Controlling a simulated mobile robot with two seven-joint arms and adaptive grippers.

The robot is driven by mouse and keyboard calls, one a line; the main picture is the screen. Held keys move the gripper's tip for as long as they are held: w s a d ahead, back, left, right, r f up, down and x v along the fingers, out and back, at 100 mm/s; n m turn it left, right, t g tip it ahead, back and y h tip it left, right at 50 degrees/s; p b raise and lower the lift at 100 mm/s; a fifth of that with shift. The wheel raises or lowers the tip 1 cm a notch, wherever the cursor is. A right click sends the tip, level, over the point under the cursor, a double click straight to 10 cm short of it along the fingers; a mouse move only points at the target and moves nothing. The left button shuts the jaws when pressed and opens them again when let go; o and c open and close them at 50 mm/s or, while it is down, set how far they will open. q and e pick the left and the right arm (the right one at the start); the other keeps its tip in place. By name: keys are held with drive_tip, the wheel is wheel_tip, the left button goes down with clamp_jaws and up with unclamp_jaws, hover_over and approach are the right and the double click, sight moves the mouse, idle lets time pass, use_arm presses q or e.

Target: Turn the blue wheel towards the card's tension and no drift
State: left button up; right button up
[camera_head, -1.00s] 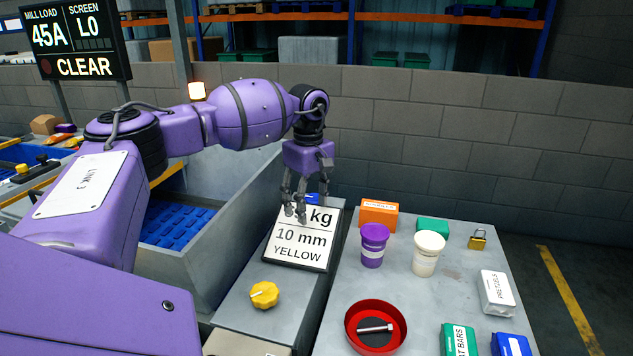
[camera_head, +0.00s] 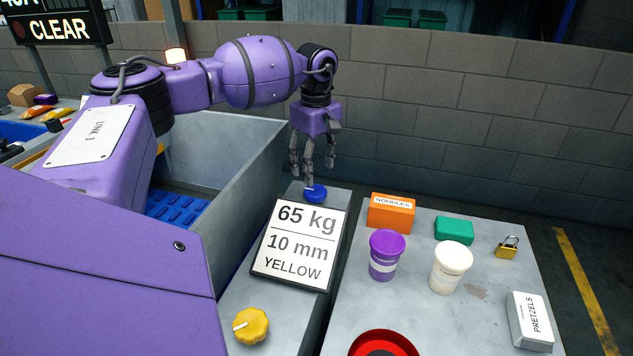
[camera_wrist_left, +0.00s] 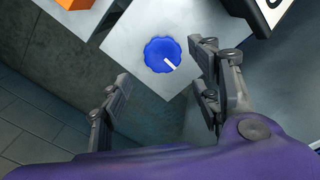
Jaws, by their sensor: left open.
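The blue wheel (camera_head: 315,194) sits at the far end of the grey ledge, behind the card. In the left wrist view the blue wheel (camera_wrist_left: 162,54) shows whole, with a white pointer mark toward its lower right. The card (camera_head: 298,243) reads 65 kg, 10 mm, YELLOW. My left gripper (camera_head: 316,170) is open, its fingers pointing down close above the wheel. In the wrist view its fingers (camera_wrist_left: 165,92) stand apart, with nothing between them gripped. Whether a fingertip touches the wheel I cannot tell. My right gripper is not in view.
A yellow knob (camera_head: 251,325) is on the ledge in front of the card. The table at right holds an orange noodles box (camera_head: 391,213), purple cup (camera_head: 387,256), white cup (camera_head: 451,268), green box (camera_head: 454,230), padlock (camera_head: 508,248) and pretzels box (camera_head: 530,321). A sign (camera_head: 60,26) reads CLEAR.

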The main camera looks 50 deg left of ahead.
sight(316, 189)
use_arm(q)
wheel_tip(316, 189, down, 7)
drive_tip(key=shift+s+r, duration=0.1)
drive_tip(key=shift+r, duration=0.1)
drive_tip(key=c, duration=1.1)
